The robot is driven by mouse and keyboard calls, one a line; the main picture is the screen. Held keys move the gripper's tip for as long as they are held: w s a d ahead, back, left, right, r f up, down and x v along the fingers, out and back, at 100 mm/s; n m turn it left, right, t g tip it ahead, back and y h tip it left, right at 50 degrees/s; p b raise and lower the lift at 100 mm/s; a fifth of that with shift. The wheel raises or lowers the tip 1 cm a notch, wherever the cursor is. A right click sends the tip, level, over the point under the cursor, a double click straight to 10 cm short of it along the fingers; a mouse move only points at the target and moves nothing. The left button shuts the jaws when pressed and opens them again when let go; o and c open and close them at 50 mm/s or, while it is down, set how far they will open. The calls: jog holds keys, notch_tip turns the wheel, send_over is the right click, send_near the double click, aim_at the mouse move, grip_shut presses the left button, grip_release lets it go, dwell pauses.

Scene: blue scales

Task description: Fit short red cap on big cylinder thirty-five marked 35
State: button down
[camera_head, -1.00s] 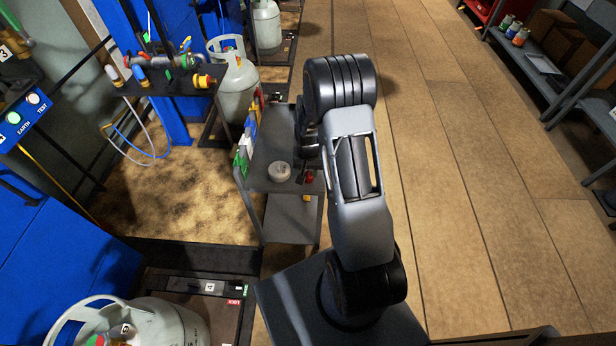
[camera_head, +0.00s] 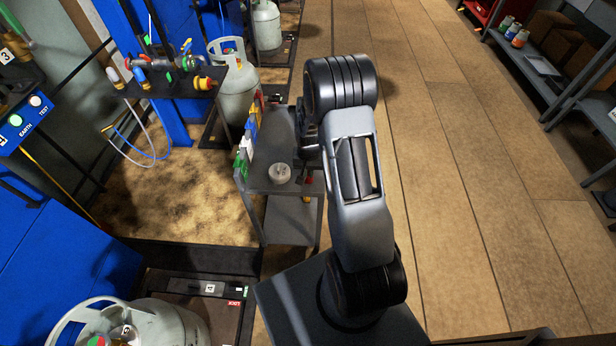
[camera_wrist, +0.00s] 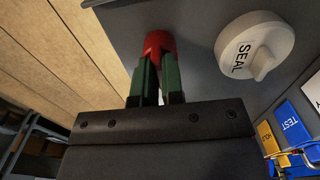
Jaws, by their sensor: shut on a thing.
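The short red cap (camera_wrist: 158,42) is held between the green fingertips of my gripper (camera_wrist: 157,64), at the top of the wrist view. My gripper is shut on it, above a grey trolley top. In the head view only a small red bit (camera_head: 308,180) shows beside my arm, and the gripper is mostly hidden. Grey-white gas cylinders stand at the front left (camera_head: 165,325) and behind the trolley (camera_head: 238,95), with another at the back (camera_head: 266,25). I cannot read 35 on any of them.
The trolley (camera_head: 270,187) carries a round white SEAL knob (camera_head: 279,173), also in the wrist view (camera_wrist: 255,45), and coloured tags (camera_head: 245,150) along its left edge. A manifold bench (camera_head: 165,85) stands behind left. The wooden floor at right is clear up to the shelves (camera_head: 540,75).

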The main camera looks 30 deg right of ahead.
jog(key=shift+r+p, duration=1)
jog(key=shift+r, duration=0.65)
